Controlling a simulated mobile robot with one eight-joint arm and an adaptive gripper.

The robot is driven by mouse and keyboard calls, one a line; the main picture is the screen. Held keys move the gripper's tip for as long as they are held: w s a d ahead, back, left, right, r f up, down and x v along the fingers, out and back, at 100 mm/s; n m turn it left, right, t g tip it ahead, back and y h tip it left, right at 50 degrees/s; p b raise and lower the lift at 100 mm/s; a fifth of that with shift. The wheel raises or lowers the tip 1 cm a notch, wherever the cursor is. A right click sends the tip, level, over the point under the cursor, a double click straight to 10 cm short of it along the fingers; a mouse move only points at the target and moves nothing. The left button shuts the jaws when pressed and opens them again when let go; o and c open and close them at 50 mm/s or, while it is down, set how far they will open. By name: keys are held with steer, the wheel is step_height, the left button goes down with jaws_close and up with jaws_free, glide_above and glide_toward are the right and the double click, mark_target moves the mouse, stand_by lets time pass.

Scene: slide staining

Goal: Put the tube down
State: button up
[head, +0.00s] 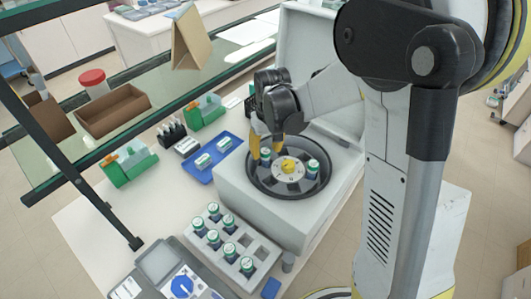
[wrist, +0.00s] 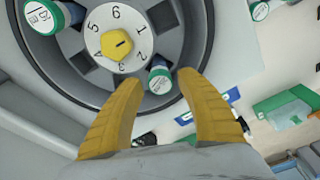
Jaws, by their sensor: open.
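My gripper (head: 266,148) is over the rotor of the white centrifuge (head: 235,200), whose lid is up. Its yellow fingers are apart. In the wrist view the open fingertips (wrist: 160,84) are on either side of a tube (wrist: 159,81) with a white-and-green cap. This tube sits in a slot of the dark rotor (wrist: 92,78), near the numbers 2 and 3 of the hub. In the head view the same tube (head: 265,155) is partly hidden by the fingers. A second capped tube (head: 312,166) sits across the rotor, and also shows in the wrist view (wrist: 44,16).
A grey rack (head: 262,243) with several capped tubes and some empty holes stands in front of the centrifuge. Green holders (head: 130,167) and a glass shelf with brown boxes (head: 113,108) are further left.

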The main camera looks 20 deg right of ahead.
step_height(320, 180, up, 10)
steer(key=s+p, duration=0.1)
steer(key=s, duration=0.1)
steer(key=s+r+t, duration=0.3)
steer(key=s, duration=0.6)
steer(key=s+r+m+t, duration=0.1)
steer(key=s+r+t, duration=0.1)
steer(key=s, duration=0.6)
steer(key=shift+s+r+t, duration=0.35)
steer(key=shift+r+t, duration=0.05)
steer(key=shift+r, duration=0.1)
